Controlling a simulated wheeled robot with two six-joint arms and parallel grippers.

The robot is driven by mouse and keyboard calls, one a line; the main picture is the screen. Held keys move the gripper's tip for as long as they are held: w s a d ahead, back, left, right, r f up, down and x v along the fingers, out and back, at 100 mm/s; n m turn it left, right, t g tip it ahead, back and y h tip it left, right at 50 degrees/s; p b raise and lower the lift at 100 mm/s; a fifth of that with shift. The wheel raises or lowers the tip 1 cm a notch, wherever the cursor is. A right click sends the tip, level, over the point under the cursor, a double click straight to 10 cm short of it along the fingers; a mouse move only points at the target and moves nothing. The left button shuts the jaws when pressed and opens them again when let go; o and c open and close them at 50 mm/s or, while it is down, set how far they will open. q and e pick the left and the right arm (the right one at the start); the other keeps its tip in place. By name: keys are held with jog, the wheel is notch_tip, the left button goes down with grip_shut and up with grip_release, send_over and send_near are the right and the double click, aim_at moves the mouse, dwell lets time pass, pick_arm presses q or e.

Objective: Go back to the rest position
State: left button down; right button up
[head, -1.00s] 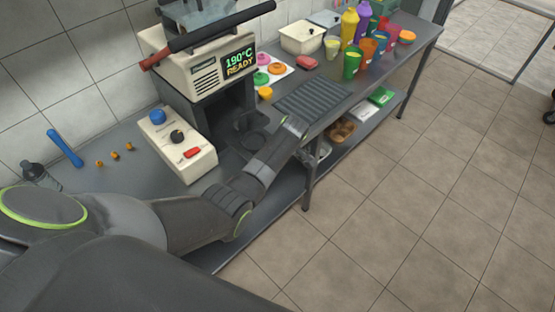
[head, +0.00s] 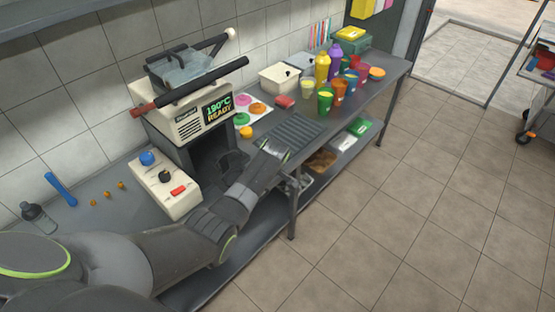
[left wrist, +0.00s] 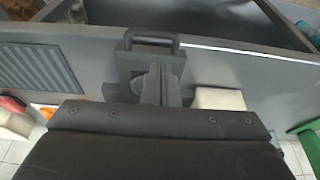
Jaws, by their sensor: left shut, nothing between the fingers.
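My left arm reaches in from the lower left in the head view. Its gripper (head: 272,150) is over the front part of the bench, between the press and the ribbed grey mat (head: 284,137). In the left wrist view the two fingers (left wrist: 161,84) are together with nothing between them. Behind them a grey bracket-like part with a loop (left wrist: 150,45) shows; I cannot tell whether the fingers touch it. The cream press (head: 190,112) reads 190°C READY. My right gripper is not in view.
A cream control box (head: 165,187) stands beside the press, near my forearm. Coloured cups (head: 325,102), bottles (head: 322,68) and a cream bin (head: 279,78) stand toward the bench's far end. A lower shelf (head: 340,150) holds trays.

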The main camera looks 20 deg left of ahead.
pick_arm(q)
jog(key=s+a+f+m+h+b, duration=0.1)
jog(key=s+f+m+b, duration=0.15)
jog(key=s+f, duration=0.6)
jog(key=s+a+f+m+b, duration=0.1)
jog(key=s+f+m+b, duration=0.15)
jog(key=s+f, duration=0.65)
jog(key=s+a+f+m+h+b, duration=0.1)
jog(key=s+a+f+m+b, duration=0.2)
jog(key=f, duration=1)
jog(key=s+f+m+b, duration=0.1)
jog(key=s+f, duration=0.4)
jog(key=s, duration=0.6)
jog(key=s+f+m+b, duration=0.2)
jog(key=s+f, duration=0.4)
jog(key=s, duration=0.5)
jog(key=s+f+m+b, duration=0.2)
jog(key=s+f, duration=0.3)
jog(key=s, duration=0.5)
jog(key=shift+s+f+b, duration=0.2)
jog(key=shift+s+b, duration=0.2)
jog(key=shift+b, duration=0.4)
